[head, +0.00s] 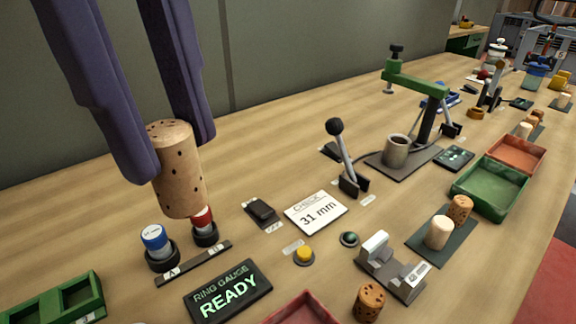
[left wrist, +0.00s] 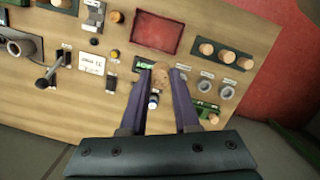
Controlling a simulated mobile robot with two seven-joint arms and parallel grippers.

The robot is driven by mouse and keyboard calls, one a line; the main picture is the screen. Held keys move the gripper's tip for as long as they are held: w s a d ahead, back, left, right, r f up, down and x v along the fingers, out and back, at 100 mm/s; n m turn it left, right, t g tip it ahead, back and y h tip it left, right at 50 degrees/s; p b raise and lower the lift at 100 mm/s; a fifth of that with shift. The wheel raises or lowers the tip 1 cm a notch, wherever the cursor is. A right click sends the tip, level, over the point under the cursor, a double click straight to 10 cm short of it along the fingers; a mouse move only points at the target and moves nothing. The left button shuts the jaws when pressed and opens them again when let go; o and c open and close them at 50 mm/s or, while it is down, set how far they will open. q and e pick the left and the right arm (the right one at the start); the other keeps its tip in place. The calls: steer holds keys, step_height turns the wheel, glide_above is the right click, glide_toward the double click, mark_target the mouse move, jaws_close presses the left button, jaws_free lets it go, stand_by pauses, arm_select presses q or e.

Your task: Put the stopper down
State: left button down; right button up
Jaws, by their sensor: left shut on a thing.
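A large speckled cork stopper (head: 180,188) hangs upright between the two purple fingers of my left gripper (head: 174,157), which is shut on its upper part. In the head view its lower end overlaps the red-topped plug (head: 202,217), and it appears to be above the table. In the left wrist view the stopper (left wrist: 161,76) shows between the fingertips (left wrist: 160,73), with the blue-topped plug (left wrist: 153,102) close by. My right gripper is not in view.
A ring gauge display (head: 228,292) reads READY, and a card (head: 315,213) reads CHECK 31 mm. A green rack (head: 52,305) stands front left. A lever (head: 345,158), a dark mat (head: 425,252) with two stoppers, and green (head: 491,188) and red (head: 517,153) trays lie rightward.

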arm_select(q)
steer(key=s+d+f+n+b, duration=0.2)
steer(key=d+f+n, duration=0.1)
steer(key=d+n, duration=0.15)
steer(key=shift+t, duration=0.4)
steer(key=f, duration=0.6)
steer(key=f+b, duration=0.1)
steer(key=f, duration=1.2)
steer(key=shift+s+d+f+b, duration=0.2)
steer(key=shift+d+f+b, duration=0.05)
steer(key=shift+f+b, duration=0.15)
steer(key=c, duration=1.1)
jaws_free()
steer(key=shift+f, duration=0.15)
steer(key=o, duration=0.5)
steer(key=shift+c, duration=0.2)
